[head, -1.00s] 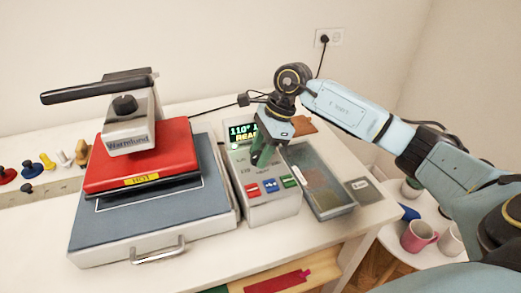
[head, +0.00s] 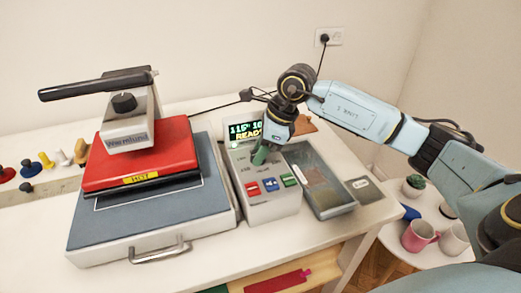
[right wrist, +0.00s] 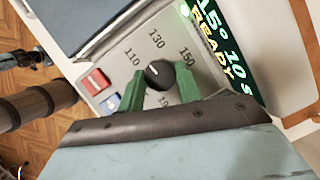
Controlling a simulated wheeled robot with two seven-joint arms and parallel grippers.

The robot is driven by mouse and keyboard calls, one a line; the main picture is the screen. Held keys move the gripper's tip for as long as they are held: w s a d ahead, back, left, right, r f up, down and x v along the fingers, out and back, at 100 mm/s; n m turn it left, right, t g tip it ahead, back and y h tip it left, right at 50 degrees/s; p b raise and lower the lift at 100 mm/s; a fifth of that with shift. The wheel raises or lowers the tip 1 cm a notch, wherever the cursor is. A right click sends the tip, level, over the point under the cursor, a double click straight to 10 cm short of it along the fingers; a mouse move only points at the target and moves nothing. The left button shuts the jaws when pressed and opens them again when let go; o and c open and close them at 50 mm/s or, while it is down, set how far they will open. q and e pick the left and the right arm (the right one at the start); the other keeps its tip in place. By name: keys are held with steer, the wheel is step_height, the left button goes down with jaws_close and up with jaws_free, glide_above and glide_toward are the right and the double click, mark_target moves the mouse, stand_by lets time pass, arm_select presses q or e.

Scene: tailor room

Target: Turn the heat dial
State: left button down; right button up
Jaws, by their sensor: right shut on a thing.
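The heat dial (right wrist: 160,74) is a black knob with a white mark, on the pale face of the control box (head: 268,210), ringed by printed numbers such as 110, 130 and 150. My right gripper (head: 261,155) comes down from above onto the box. In the right wrist view its green fingers (right wrist: 159,84) stand on either side of the dial, shut on it. In the head view the gripper hides the dial. The green display (head: 245,131) reads 115°, 10 s and READY; part of it shows in the right wrist view (right wrist: 222,52). My left gripper is not in view.
The heat press with its red upper plate (head: 140,160) stands left of the box. A grey tray (head: 325,207) sits close on its right. Red, blue and green buttons (head: 289,180) are in front of the dial. Mugs (head: 419,236) stand on a side table.

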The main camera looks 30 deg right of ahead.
steer(key=m+h, duration=0.1)
steer(key=m, duration=0.2)
steer(key=m+t+h+b, duration=0.1)
steer(key=m, duration=0.2)
steer(key=shift+s+a+t, duration=0.1)
steer(key=shift+a+t, duration=0.05)
steer(key=shift+t, duration=0.15)
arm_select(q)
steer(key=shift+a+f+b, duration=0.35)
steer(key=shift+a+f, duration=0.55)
arm_select(e)
steer(key=shift+m+h, duration=0.3)
steer(key=shift+m, duration=0.6)
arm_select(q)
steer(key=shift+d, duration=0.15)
arm_select(e)
steer(key=o, duration=1)
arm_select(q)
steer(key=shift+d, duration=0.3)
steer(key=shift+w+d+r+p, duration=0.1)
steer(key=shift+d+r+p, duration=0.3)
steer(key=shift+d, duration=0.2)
arm_select(e)
steer(key=v, duration=1.3)
steer(key=shift+s+r, duration=0.15)
